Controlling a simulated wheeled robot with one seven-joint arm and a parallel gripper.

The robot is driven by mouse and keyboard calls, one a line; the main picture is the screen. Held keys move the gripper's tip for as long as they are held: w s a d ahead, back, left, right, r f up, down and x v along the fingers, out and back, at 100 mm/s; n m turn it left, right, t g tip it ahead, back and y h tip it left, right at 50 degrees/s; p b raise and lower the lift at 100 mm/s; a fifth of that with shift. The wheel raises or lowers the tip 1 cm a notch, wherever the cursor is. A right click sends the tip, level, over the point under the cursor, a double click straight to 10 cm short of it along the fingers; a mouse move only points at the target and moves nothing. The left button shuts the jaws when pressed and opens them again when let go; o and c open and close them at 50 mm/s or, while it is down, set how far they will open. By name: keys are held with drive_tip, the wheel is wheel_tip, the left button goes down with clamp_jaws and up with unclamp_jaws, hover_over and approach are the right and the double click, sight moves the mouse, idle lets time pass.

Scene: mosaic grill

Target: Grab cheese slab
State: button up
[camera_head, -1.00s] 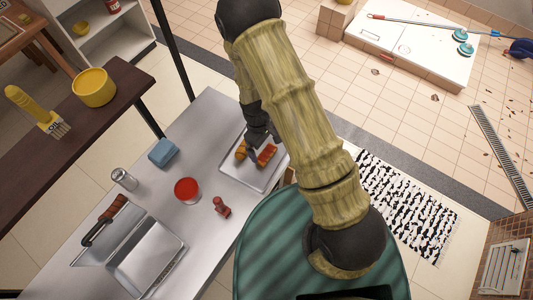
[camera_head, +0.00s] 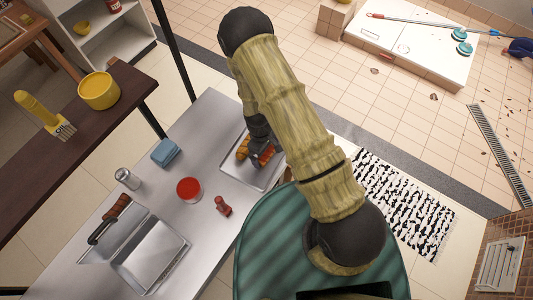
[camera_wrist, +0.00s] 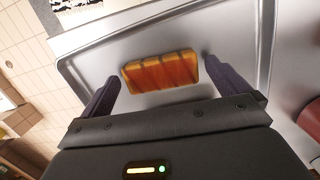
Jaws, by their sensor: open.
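The cheese slab (camera_wrist: 161,72), orange-brown with darker grill stripes, lies flat on a grey metal tray (camera_wrist: 105,56). In the head view the slab (camera_head: 267,155) is partly hidden by my gripper. My gripper (camera_wrist: 160,90) is open above the tray, one dark finger on each side of the slab's ends. The fingers look apart from the slab. In the head view my gripper (camera_head: 259,154) is over the tray and my arm hides part of it.
A red bowl (camera_head: 189,190), a small red bottle (camera_head: 222,206), a blue sponge (camera_head: 165,153) and a shaker (camera_head: 127,178) stand on the metal table. An empty metal tray (camera_head: 152,252) is at the front.

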sight(266, 153)
drive_tip(key=c, duration=0.9)
drive_tip(key=shift+r, duration=0.1)
drive_tip(key=shift+c, duration=0.2)
wheel_tip(266, 153, up, 10)
drive_tip(key=b, duration=0.2)
drive_tip(key=shift+b, duration=0.3)
